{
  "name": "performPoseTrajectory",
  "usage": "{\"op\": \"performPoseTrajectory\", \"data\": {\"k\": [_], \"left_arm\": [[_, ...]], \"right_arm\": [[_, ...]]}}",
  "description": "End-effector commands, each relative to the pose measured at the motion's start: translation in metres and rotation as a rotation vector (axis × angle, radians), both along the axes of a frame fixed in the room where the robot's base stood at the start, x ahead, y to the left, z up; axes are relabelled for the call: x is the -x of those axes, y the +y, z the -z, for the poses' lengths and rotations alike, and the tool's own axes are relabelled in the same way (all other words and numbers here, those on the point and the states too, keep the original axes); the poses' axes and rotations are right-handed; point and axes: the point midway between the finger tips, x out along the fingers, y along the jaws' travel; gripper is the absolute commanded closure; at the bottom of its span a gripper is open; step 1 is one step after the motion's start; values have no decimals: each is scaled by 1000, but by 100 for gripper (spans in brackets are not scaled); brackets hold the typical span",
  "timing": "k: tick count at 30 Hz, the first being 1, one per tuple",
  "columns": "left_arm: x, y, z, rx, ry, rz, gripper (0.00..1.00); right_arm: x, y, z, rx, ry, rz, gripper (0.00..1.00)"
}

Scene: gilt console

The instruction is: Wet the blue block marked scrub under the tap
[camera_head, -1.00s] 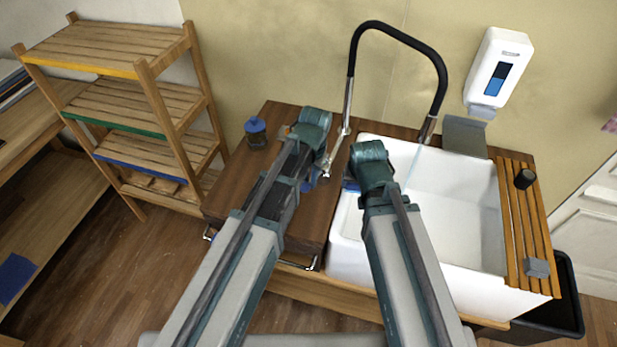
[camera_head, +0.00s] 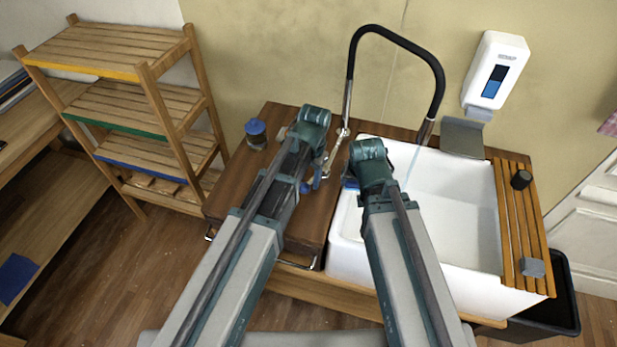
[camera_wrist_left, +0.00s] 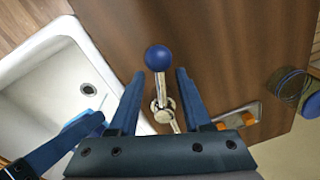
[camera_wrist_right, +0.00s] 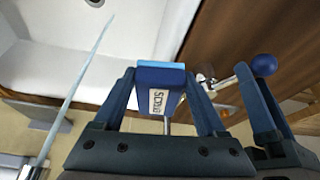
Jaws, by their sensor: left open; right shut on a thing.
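The blue block marked SCRUB (camera_wrist_right: 160,88) is between the fingers of my right gripper (camera_wrist_right: 165,95), which is shut on it; it has a paler blue face. In the head view my right gripper (camera_head: 352,184) is at the basin's left edge. A thin water stream (camera_wrist_right: 88,75) runs from the tap (camera_head: 425,128), apart from the block in the right wrist view. My left gripper (camera_wrist_left: 158,90) is open, its fingers on either side of the metal tap lever (camera_wrist_left: 161,95) with a blue ball knob (camera_wrist_left: 158,57). In the head view my left arm partly hides the knob (camera_head: 305,187).
The white basin (camera_head: 460,235) has a slatted wooden rack (camera_head: 518,225) on its right, bearing a dark cup and a grey block. A blue-lidded jar (camera_head: 256,135) stands on the wooden counter (camera_head: 235,185). A soap dispenser (camera_head: 495,70) hangs on the wall.

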Motion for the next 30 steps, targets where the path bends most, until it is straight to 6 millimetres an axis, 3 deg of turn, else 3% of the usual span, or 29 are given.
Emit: {"op": "performPoseTrajectory", "data": {"k": [1, 18, 30], "left_arm": [[0, 0, -12, 0, 0, 0, 52], [5, -4, -94, -1, 2, -1, 52], [5, -4, -103, -1, 2, -1, 52]], "right_arm": [[0, 0, -12, 0, 0, 0, 71], [0, 0, -94, 0, 0, 0, 71], [0, 0, -103, 0, 0, 0, 71]]}}
